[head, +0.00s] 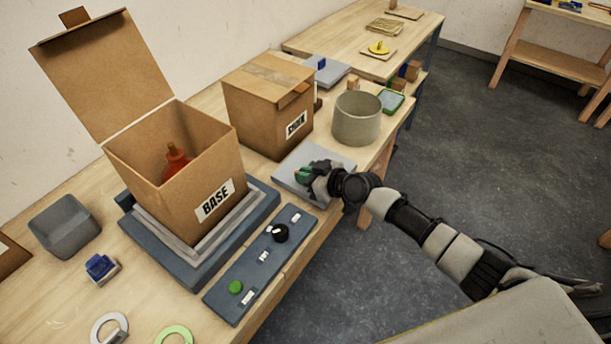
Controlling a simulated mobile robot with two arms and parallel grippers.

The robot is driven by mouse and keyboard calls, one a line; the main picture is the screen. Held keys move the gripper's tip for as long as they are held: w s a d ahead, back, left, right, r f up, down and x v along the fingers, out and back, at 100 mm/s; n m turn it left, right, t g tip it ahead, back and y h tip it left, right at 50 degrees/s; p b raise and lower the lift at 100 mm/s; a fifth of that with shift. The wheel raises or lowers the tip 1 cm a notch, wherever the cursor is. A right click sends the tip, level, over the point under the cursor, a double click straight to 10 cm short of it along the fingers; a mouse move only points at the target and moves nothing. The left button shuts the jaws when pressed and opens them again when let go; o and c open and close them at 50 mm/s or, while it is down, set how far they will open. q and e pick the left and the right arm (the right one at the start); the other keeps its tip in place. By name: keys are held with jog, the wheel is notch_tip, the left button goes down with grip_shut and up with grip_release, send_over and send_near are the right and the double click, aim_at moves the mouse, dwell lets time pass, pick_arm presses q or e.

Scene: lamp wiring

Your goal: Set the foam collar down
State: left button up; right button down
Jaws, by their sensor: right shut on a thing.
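My right gripper (318,180) reaches in from the right and is low over a light grey square pad (297,157) near the table's front edge. It is shut on a small green piece (303,173), which I take to be the foam collar, although the fingers hide most of its shape. I cannot tell whether the piece touches the pad. My left gripper is not in view.
An open BASE box (187,181) with a red thing inside stands to the left. A closed carton (268,104) and a grey round bin (357,118) stand behind the pad. A blue control panel (262,262) lies in front of the BASE box.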

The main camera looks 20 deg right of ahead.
jog(key=c, duration=1.2)
grip_release()
jog(key=shift+b+v, duration=0.7)
jog(key=shift+v, duration=5.35)
